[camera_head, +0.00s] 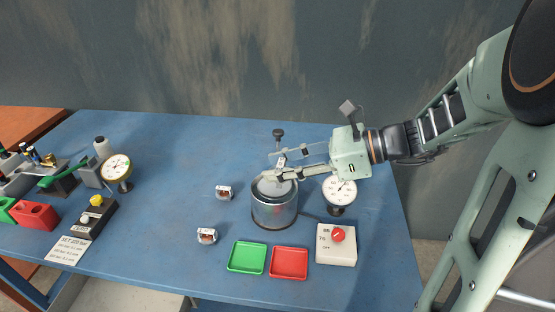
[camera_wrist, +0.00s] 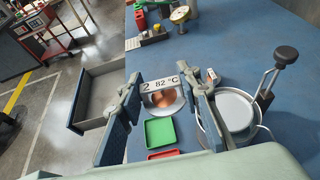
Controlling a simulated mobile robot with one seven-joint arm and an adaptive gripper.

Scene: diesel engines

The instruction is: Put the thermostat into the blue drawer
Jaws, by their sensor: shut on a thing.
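My gripper (camera_head: 274,168) is over the metal pot in the head view. In the wrist view its two fingers (camera_wrist: 163,110) are closed on a thermostat (camera_wrist: 163,94) with a white "2 82 °C" label and a copper-coloured body. It is held above the table; in the head view I cannot make it out clearly. The drawer (camera_wrist: 97,90) stands open at the table's front in the wrist view, grey inside, and looks empty. Its pale inside shows below the table edge in the head view (camera_head: 125,299).
Two other thermostats (camera_head: 223,192) (camera_head: 207,236) lie left of the pot (camera_head: 275,210), which has an upright black-knobbed handle. Green (camera_head: 247,257) and red (camera_head: 289,263) trays, a switch box (camera_head: 336,250) and a dial gauge (camera_head: 338,193) stand nearby. The middle-left tabletop is clear.

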